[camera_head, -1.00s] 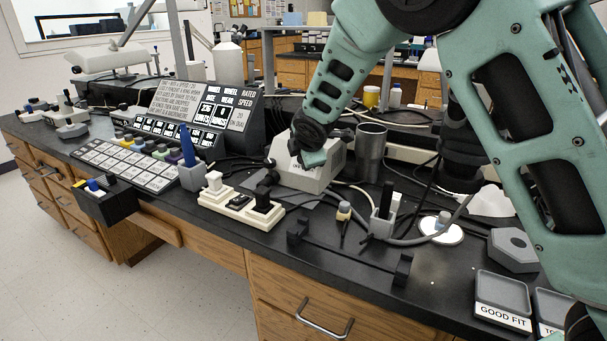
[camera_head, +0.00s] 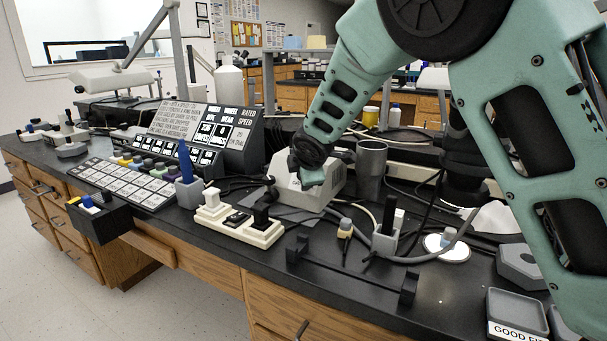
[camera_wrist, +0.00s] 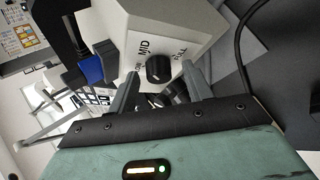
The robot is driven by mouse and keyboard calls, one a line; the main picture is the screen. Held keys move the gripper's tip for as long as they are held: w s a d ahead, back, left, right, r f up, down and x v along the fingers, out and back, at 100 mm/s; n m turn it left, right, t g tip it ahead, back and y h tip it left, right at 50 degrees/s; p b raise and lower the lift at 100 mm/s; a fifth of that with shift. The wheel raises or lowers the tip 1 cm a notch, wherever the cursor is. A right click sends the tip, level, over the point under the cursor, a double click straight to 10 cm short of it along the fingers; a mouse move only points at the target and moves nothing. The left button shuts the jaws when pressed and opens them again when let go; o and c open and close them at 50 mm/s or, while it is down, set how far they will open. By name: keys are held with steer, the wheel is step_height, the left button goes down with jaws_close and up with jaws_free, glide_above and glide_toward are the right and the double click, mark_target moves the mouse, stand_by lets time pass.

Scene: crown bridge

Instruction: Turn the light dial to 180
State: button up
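The light dial is a small round black knob (camera_wrist: 160,68) on the face of a pale grey box (camera_wrist: 190,22). The words MID and FULL show beside the knob, with another label partly hidden by a finger. In the wrist view my gripper (camera_wrist: 160,75) is open, with one grey finger on each side of the knob. I cannot tell whether the fingers touch it. In the head view my gripper (camera_head: 310,175) is at the front of the grey box (camera_head: 322,190), and my arm hides the dial.
A metal cup (camera_head: 371,170) stands right of the box. A white block with black and white plugs (camera_head: 237,224), a black bar (camera_head: 345,272) and cables lie in front. A slanted sign panel (camera_head: 205,130) and a key panel (camera_head: 125,180) stand left.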

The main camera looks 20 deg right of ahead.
steer(key=v, duration=1.7)
steer(key=shift+s, duration=0.2)
